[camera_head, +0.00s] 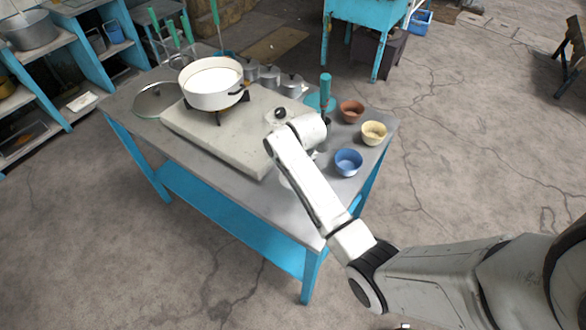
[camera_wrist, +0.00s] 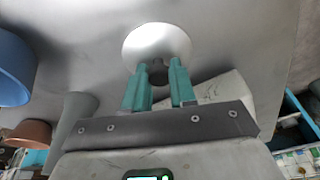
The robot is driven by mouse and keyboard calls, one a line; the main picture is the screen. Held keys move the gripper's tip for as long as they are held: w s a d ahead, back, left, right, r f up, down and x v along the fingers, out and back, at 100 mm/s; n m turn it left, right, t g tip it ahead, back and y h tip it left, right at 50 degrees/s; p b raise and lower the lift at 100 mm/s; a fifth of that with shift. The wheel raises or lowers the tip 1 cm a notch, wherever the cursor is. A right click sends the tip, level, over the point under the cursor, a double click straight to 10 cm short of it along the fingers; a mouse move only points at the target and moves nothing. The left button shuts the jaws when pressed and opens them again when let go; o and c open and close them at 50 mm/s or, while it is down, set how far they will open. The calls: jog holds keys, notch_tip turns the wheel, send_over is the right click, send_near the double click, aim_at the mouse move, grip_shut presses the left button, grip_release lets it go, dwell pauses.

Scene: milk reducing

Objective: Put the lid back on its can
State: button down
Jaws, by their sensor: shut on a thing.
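In the wrist view, my gripper (camera_wrist: 158,72) has its two teal fingers closed around the dark knob (camera_wrist: 157,73) of a pale, round metal lid (camera_wrist: 156,42). The lid lies just beyond the fingertips over the grey tabletop; I cannot tell whether it touches it. In the head view my arm hides the gripper, and a pale rim (camera_head: 284,183) shows beside the arm near the table's front right. Small metal cans (camera_head: 268,75) stand in a row at the back of the table, right of the pot. Which can is without its lid is too small to tell.
A white pot of milk (camera_head: 211,85) stands on a stove at the left of the slab (camera_head: 205,130). A large lid (camera_head: 158,98) lies left of it. Blue (camera_head: 348,162), yellow (camera_head: 373,133) and brown (camera_head: 351,111) bowls stand at the right. A teal-handled tool (camera_head: 325,88) stands behind my arm.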

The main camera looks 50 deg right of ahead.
jog(key=c, duration=0.9)
grip_release()
jog(key=shift+f, duration=0.1)
